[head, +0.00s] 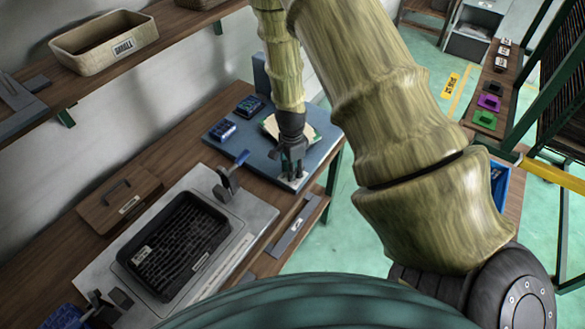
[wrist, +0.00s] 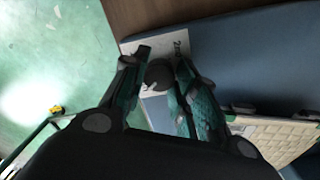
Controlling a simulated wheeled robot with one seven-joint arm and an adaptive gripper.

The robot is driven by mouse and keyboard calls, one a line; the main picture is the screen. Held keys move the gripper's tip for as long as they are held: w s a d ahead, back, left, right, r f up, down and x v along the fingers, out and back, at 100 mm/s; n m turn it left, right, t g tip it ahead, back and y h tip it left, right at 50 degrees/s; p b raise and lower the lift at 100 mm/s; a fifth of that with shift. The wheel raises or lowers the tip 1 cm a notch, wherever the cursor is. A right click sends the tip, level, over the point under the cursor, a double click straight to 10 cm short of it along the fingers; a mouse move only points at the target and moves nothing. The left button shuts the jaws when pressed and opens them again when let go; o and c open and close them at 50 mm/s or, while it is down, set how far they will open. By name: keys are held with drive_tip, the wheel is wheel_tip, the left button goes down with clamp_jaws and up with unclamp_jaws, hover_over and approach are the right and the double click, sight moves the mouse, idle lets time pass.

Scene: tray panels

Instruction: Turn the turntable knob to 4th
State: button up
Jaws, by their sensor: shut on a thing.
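The turntable knob (wrist: 158,76) is a dark round knob with a white mark, seen in the wrist view on a white label plate (wrist: 131,47). Lettering on the plate near the right fingertip seems to read "2nd". My gripper (wrist: 161,62) is shut on the knob, one finger on each side. In the head view my gripper (head: 291,173) points down at the near right corner of a blue-grey panel (head: 322,150). There the knob is mostly hidden behind the fingers, and the white plate (head: 298,184) shows only in part.
A beige, gridded part (wrist: 275,138) lies on the panel beside my gripper. A black tray (head: 160,268) on a grey plate with clamps stands to the left. Open green floor (head: 338,228) lies beyond the bench edge.

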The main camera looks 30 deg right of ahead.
drive_tip(key=o, duration=1)
drive_tip(key=r, duration=1.2)
drive_tip(key=shift+w, duration=0.25)
drive_tip(key=shift+a, duration=0.1)
